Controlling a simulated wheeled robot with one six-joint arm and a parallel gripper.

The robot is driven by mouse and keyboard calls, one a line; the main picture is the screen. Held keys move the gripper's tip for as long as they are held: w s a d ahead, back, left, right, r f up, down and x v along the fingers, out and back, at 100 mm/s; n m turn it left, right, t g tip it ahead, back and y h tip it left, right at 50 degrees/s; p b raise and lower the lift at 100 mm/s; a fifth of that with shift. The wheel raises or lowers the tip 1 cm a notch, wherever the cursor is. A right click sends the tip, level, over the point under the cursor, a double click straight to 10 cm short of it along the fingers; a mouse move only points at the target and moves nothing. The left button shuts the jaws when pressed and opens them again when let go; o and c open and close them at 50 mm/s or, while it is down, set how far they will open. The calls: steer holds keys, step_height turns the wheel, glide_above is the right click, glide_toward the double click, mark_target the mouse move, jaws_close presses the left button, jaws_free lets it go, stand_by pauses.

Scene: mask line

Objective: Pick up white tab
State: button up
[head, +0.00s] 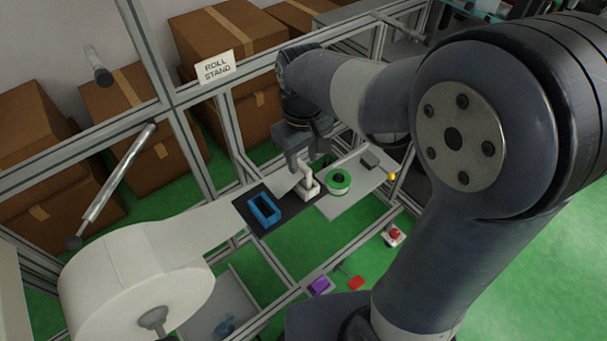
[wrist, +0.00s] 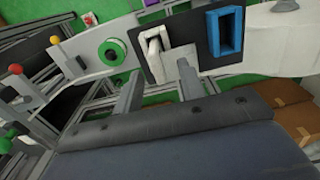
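A white flat piece (wrist: 178,60), which looks like the white tab, lies at the edge of the black plate (wrist: 200,45). In the head view a pale flat piece (head: 284,184) shows there, partly behind a white upright bracket (head: 309,186). The bracket (wrist: 153,50) also shows in the wrist view, beside the flat piece. My gripper (head: 305,163) hangs just above and behind the bracket. I cannot tell whether a finger touches the flat piece.
A blue frame (head: 264,209) sits on the black plate, where the white web from a large roll (head: 135,280) arrives. Metal frame bars surround the spot; cardboard boxes (head: 215,45) stand behind.

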mark_target(303, 165)
steer(key=shift+w+f, duration=0.15)
steer(key=shift+f, duration=1)
steer(key=shift+w+f, duration=0.15)
steer(key=shift+f, duration=1)
jaws_close()
